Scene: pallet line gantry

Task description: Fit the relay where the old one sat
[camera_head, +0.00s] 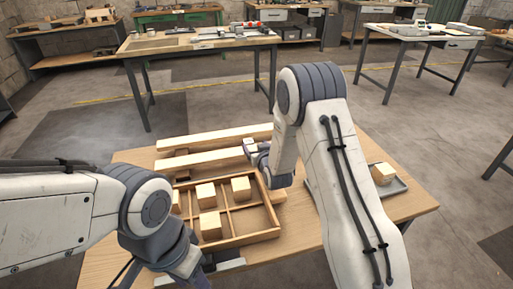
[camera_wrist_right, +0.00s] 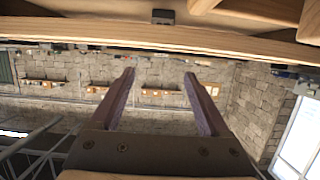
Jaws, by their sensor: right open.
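No part is marked as the relay, so I cannot tell which one it is. Pale wooden cubes (camera_head: 240,188) stand in a divided wooden tray (camera_head: 262,235) on the table. Another pale cube (camera_head: 383,172) sits in a grey tray (camera_head: 399,186) at the right. My right gripper (camera_head: 257,152) is at the tray's far side, partly hidden by its own arm. In the right wrist view its two fingers (camera_wrist_right: 158,85) are apart with nothing between them. My left gripper (camera_head: 190,275) is low at the front, its fingertips not clear.
Two long pale beams (camera_head: 215,137) lie behind the divided tray. A small dark grey block (camera_wrist_right: 163,16) shows at a wooden edge in the right wrist view. My right arm covers the middle right of the table (camera_head: 415,203). Other workbenches (camera_head: 200,42) stand farther back.

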